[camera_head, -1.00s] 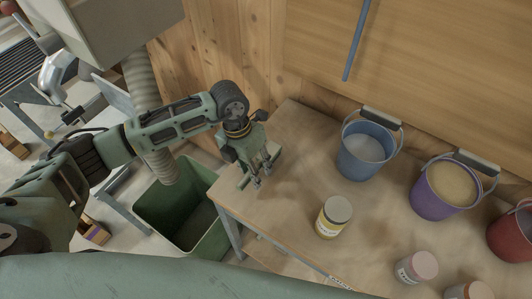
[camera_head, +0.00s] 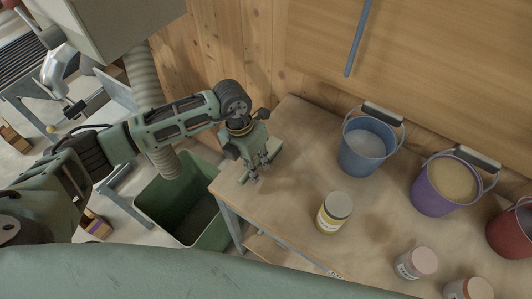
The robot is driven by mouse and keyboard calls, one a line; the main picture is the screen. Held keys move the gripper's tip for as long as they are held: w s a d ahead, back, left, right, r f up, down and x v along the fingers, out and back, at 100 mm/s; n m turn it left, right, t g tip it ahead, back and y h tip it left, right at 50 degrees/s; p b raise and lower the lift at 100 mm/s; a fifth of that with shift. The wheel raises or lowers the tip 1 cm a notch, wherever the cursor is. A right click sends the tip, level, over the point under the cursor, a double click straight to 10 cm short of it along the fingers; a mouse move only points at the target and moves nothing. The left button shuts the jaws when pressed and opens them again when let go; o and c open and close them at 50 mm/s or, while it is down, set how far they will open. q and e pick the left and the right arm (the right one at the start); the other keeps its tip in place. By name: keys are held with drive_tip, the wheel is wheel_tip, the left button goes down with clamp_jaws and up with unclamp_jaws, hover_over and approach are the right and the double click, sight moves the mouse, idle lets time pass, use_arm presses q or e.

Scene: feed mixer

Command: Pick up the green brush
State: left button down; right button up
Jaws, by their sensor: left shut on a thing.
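My left gripper (camera_head: 259,167) is over the left end of the wooden workbench (camera_head: 300,150), pointing down. It is shut on the green brush (camera_head: 276,147), of which only a slim green part shows beside the fingers. The gripper hides most of the brush, and I cannot tell whether it still touches the bench top. My right gripper is not in view.
A blue bucket (camera_head: 352,156), a purple bucket (camera_head: 426,199) and a red bucket (camera_head: 506,236) stand along the back of the bench. A yellow-labelled jar (camera_head: 331,218) and pink-lidded jar (camera_head: 418,262) stand nearer. A green bin (camera_head: 172,208) is below, left of the bench.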

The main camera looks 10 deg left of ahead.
sight(256, 165)
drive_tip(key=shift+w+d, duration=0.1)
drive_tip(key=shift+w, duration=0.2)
